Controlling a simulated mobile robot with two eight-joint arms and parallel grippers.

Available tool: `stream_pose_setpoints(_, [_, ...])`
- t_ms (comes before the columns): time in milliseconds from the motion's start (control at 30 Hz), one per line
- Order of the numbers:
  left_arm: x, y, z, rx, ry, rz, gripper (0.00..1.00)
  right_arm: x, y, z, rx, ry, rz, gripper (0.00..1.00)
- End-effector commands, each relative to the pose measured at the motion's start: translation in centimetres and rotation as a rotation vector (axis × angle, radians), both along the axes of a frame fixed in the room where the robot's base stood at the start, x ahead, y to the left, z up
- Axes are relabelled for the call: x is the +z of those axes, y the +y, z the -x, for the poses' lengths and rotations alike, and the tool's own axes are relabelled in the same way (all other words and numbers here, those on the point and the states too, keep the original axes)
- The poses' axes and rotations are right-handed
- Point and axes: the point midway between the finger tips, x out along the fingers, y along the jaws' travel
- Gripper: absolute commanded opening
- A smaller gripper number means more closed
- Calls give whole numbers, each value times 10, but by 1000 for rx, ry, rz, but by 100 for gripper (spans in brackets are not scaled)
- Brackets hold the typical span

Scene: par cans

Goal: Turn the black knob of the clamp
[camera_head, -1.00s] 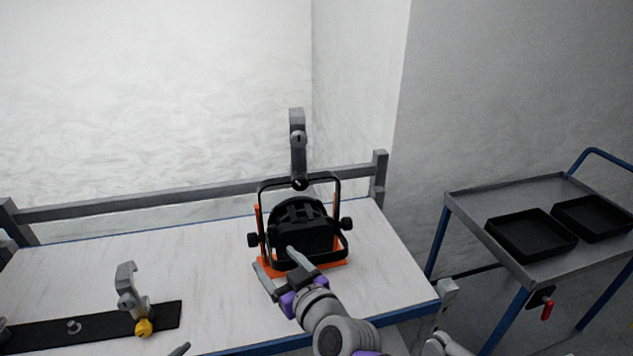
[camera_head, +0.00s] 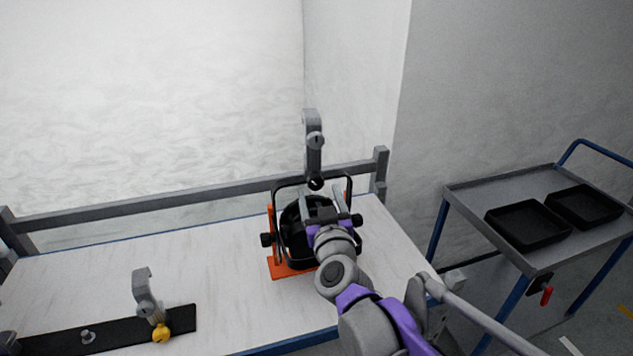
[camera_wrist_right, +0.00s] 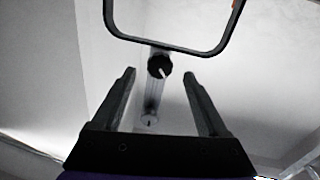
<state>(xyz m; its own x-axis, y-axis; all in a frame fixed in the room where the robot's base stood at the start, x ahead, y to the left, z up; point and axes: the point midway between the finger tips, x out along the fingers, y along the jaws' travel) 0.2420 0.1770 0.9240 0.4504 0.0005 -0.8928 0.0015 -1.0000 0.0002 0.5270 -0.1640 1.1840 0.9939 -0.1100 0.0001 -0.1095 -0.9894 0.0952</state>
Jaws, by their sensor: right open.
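The grey clamp (camera_head: 312,140) stands upright on top of the black yoke of a par can (camera_head: 293,228). Its black knob (camera_head: 316,183) sits at the clamp's foot, at the yoke's top bar. My right gripper (camera_head: 322,194) is open and empty, in front of the par can and hiding part of it. In the right wrist view, the knob (camera_wrist_right: 159,66) with a pale mark shows between the two spread fingertips (camera_wrist_right: 158,76), seemingly beyond them and apart. The clamp (camera_wrist_right: 150,103) runs down behind it in that view. My left gripper is out of view.
The par can stands on an orange base (camera_head: 279,267) on the white table (camera_head: 225,275). Another clamp with a yellow knob (camera_head: 161,333) is on a black plate (camera_head: 105,332) at the front left. A grey cart (camera_head: 470,190) with two black trays stands right. A rail (camera_head: 150,205) runs behind.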

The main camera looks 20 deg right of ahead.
Motion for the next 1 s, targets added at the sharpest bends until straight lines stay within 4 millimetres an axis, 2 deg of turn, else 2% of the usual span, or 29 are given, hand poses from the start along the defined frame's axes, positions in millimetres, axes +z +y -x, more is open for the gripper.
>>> stream_pose_setpoints(100, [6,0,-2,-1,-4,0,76,2,-3,-21,-2,-1,1,76])
stream_pose_setpoints(300, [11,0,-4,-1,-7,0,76,1,-5,-43,0,0,0,76])
stream_pose_setpoints(700, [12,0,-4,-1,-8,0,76,0,-5,-49,1,0,1,76])
stream_pose_setpoints(1000, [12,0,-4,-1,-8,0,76,0,-5,-49,0,0,0,22])
